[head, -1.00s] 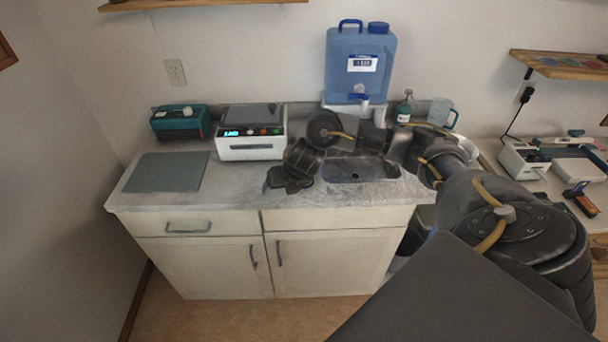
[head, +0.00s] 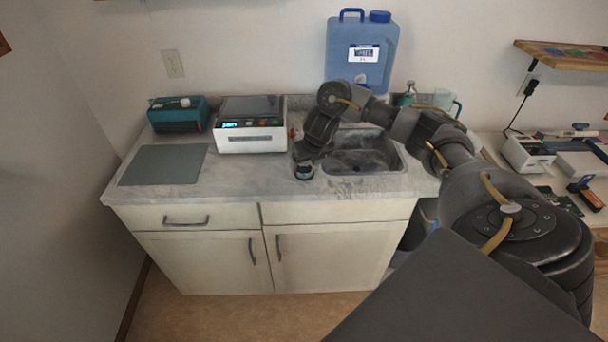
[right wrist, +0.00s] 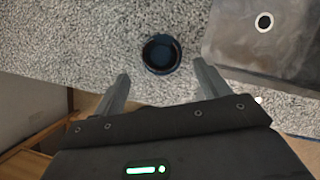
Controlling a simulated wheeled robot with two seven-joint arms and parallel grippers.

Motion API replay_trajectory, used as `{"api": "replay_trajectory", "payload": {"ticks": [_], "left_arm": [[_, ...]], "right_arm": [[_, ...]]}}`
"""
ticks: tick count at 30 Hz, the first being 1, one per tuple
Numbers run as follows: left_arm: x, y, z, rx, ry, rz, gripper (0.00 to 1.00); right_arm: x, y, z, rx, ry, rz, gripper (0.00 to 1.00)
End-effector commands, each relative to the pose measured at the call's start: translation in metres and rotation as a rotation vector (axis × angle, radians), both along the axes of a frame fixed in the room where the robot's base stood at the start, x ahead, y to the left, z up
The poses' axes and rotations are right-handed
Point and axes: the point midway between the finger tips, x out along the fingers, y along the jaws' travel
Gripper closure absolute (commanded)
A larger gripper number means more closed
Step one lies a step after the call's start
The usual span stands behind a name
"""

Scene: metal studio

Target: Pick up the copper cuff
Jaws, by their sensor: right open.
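My right gripper (head: 305,163) is over the counter, just left of the sink, pointing down. In the right wrist view its two fingers (right wrist: 160,76) are spread apart with nothing between them. A small round dark piece with a bluish rim (right wrist: 161,54) lies on the speckled counter just beyond the fingertips, roughly centred between them. It looks like a ring or cup seen from above. No copper colour shows on it, so I cannot tell surely that it is the cuff. In the head view my gripper mostly hides that spot. My left gripper is not in view.
The sink (head: 384,166) is right of my gripper. A white device (head: 250,138), a teal device (head: 178,114) and a grey mat (head: 165,165) are on the counter to the left. A blue water container (head: 361,52) stands behind. The counter front is clear.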

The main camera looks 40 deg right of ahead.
Motion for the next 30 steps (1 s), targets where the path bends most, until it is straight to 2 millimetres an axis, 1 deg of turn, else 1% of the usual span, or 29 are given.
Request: {"api": "replay_trajectory", "payload": {"ticks": [3, 7, 12, 15, 23, 30], "left_arm": [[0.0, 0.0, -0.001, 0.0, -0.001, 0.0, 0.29], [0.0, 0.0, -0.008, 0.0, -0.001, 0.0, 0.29], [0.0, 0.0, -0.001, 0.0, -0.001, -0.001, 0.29], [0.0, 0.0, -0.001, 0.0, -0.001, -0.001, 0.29], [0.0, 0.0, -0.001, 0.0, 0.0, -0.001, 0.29], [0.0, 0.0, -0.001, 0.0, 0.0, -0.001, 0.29]], "right_arm": [[0.001, 0.0, -0.003, 0.002, 0.001, -0.001, 0.25], [0.007, -0.002, -0.019, 0.004, 0.004, -0.003, 0.25], [0.018, -0.006, -0.037, 0.002, 0.004, -0.002, 0.25], [0.021, -0.007, -0.044, 0.001, 0.002, -0.001, 0.25], [0.022, -0.007, -0.046, 0.0, 0.0, 0.0, 0.25], [0.022, -0.007, -0.046, 0.0, 0.0, 0.0, 0.57]]}}
